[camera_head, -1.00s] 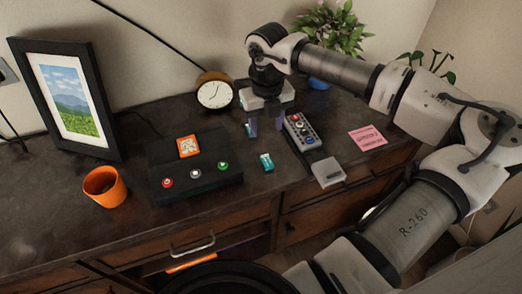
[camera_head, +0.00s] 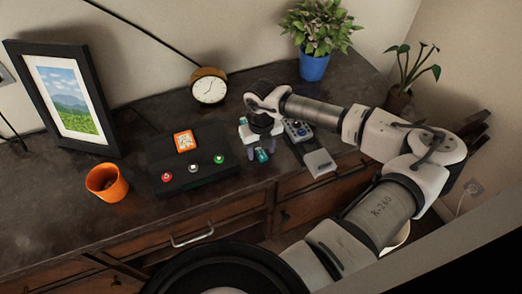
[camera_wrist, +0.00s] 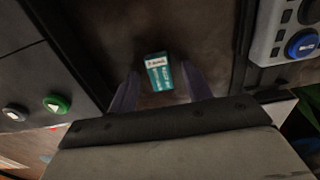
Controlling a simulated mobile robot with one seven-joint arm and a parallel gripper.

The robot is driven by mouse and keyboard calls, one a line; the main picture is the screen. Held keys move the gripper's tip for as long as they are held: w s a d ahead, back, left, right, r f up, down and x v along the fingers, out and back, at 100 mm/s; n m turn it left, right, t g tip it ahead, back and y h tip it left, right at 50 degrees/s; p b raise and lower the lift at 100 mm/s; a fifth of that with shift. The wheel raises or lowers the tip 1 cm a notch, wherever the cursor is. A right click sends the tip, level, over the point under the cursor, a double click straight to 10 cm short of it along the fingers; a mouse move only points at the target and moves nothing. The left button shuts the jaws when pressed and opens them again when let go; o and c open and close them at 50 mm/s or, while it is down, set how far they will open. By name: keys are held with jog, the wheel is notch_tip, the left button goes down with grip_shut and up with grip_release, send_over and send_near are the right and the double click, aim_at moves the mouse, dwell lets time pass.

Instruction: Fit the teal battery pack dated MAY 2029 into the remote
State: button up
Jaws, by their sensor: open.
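A teal battery pack with a white label band (camera_wrist: 159,72) lies on the dark dresser top; its printed date is too small to read. It also shows in the head view (camera_head: 262,155). My gripper (camera_wrist: 160,88) is open above it, with one finger to each side of the pack and nothing held. The remote (camera_head: 298,130) lies to the right of my gripper, partly hidden by my arm. Its grey case and a blue button show at the right edge of the wrist view (camera_wrist: 284,35). A pale grey piece (camera_head: 319,163) sits at its near end.
A black box (camera_head: 192,160) with red, white and green buttons and an orange-framed panel stands left of my gripper. An orange cup (camera_head: 106,182), picture frame (camera_head: 64,98), clock (camera_head: 209,87) and blue-potted plant (camera_head: 314,62) stand around the top.

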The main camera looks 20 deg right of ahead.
jog(key=shift+f, duration=0.1)
jog(key=c, duration=1.1)
jog(key=shift+o, duration=0.2)
